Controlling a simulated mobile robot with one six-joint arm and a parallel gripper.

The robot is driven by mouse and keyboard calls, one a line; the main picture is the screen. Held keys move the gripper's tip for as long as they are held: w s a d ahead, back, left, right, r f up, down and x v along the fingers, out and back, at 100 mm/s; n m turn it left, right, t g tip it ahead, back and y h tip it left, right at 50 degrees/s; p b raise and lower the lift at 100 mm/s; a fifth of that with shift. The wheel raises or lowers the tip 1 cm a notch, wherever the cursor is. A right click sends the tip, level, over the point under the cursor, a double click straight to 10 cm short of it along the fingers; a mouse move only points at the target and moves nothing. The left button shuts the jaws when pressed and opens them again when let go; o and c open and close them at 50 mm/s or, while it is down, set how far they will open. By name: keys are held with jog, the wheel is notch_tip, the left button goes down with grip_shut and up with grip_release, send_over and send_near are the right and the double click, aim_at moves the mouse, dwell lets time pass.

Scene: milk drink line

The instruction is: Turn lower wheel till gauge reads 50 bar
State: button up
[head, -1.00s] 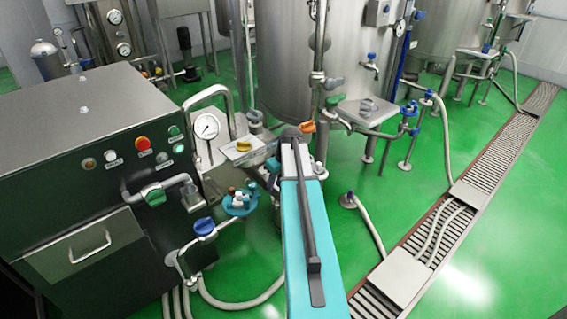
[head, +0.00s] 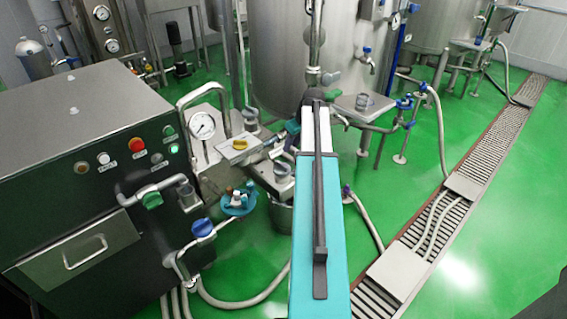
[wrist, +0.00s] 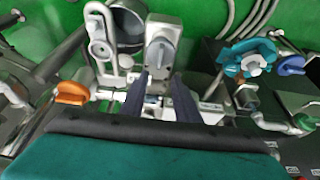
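The pressure gauge (head: 202,126) is a white dial on the metal block beside the dark machine. Its needle and figures are too small to read. A yellow handle (head: 240,144) sits on the block right of it. I cannot tell which part is the lower wheel. My gripper (wrist: 160,82) is open, its dark fingers apart, near a grey knob (wrist: 161,54). I cannot tell whether they touch it. In the head view my arm partly hides the gripper.
The dark machine (head: 60,130) fills the left, with a green-handled outlet (head: 152,200). A blue knob (head: 203,228) and hoses are below. An orange handle (wrist: 72,92) lies left of my fingers. A steel tank (head: 285,50) stands behind.

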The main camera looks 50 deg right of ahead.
aim_at(282, 164)
jog(key=shift+p+x, duration=1.3)
jog(key=shift+x, duration=5.5)
jog(key=shift+a, duration=0.1)
jog(key=shift+s, duration=0.1)
grip_shut()
